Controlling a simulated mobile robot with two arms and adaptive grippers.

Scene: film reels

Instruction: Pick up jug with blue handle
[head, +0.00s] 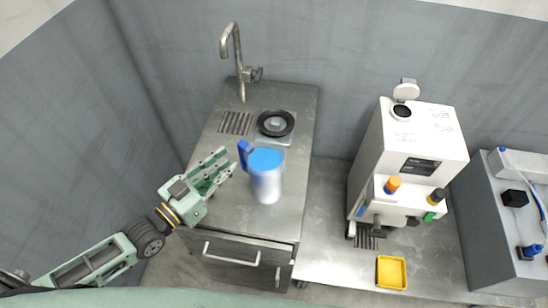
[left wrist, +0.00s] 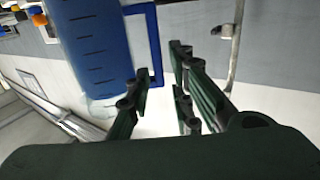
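The jug (head: 266,186) stands upright on the metal counter, with a pale body and a blue top. Its blue handle (head: 244,154) points to the upper left. My left gripper (head: 228,164) is open and empty, just left of the jug, with its fingers toward the handle. In the left wrist view the jug (left wrist: 95,45) looks blue with dark marks, and its handle (left wrist: 155,45) shows ahead of the gap between the open fingers (left wrist: 162,72). I cannot tell whether the handle is between the fingertips. My right gripper is not in view.
A tap (head: 238,60) and a round black piece (head: 275,123) are behind the jug on the counter. A white machine (head: 425,140) stands to the right, with a yellow tray (head: 391,272) in front. A grey unit (head: 495,215) is at far right. Walls close the back and left.

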